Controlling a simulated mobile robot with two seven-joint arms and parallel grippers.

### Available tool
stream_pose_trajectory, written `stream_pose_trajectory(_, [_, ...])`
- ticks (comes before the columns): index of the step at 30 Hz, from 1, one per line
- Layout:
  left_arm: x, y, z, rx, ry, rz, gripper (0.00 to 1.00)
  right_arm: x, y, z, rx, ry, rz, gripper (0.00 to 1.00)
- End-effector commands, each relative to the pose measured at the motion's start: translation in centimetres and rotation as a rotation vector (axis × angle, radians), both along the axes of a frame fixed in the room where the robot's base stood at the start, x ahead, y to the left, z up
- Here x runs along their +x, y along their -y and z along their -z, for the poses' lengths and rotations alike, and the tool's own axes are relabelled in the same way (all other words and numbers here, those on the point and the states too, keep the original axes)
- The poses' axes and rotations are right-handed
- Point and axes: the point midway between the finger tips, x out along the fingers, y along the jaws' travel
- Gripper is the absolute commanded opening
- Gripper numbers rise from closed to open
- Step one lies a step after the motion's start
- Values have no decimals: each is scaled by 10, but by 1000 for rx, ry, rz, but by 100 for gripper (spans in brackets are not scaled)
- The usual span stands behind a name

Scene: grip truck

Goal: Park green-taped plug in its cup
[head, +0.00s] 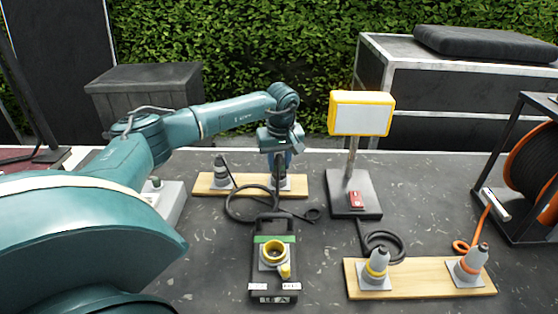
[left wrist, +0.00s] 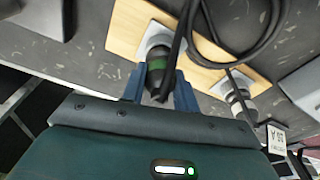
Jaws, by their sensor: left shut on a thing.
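The green-taped plug (left wrist: 158,76) is black with a green band and sits between the blue fingers of my left gripper (left wrist: 160,88) in the left wrist view. Its far end meets a pale grey cup (left wrist: 154,40) on the rear wooden board (left wrist: 127,32); I cannot tell how deep it sits. In the head view my left gripper (head: 281,163) is at the right cup (head: 290,184) of that board (head: 253,185), and hides most of the plug. My right gripper is not in view.
A white-banded plug (head: 221,172) stands in the board's left cup. A black box (head: 262,290) with a yellow socket (head: 273,252) is in front. A lamp (head: 361,114) on a post stands right of the gripper. Yellow (head: 377,265) and orange (head: 473,262) plugs stand on the front-right board (head: 420,279).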

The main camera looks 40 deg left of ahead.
Motion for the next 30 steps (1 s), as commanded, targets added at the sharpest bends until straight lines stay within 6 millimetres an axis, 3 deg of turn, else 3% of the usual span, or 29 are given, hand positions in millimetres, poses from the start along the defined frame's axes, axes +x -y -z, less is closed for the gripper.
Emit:
stream_pose_trajectory(8, [0, 0, 6, 0, 0, 0, 4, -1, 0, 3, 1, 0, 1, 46])
stream_pose_trajectory(9, [0, 0, 5, 0, 0, 0, 31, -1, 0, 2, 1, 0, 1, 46])
stream_pose_trajectory(18, [0, 0, 5, 0, 0, 0, 55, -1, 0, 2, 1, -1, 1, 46])
stream_pose_trajectory(23, [0, 0, 5, 1, -1, 0, 56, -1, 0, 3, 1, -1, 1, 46])
stream_pose_trajectory(28, [0, 0, 5, 1, -1, 0, 70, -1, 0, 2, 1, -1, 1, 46])
stream_pose_trajectory(30, [0, 0, 5, 1, -1, 0, 70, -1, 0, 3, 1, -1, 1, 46])
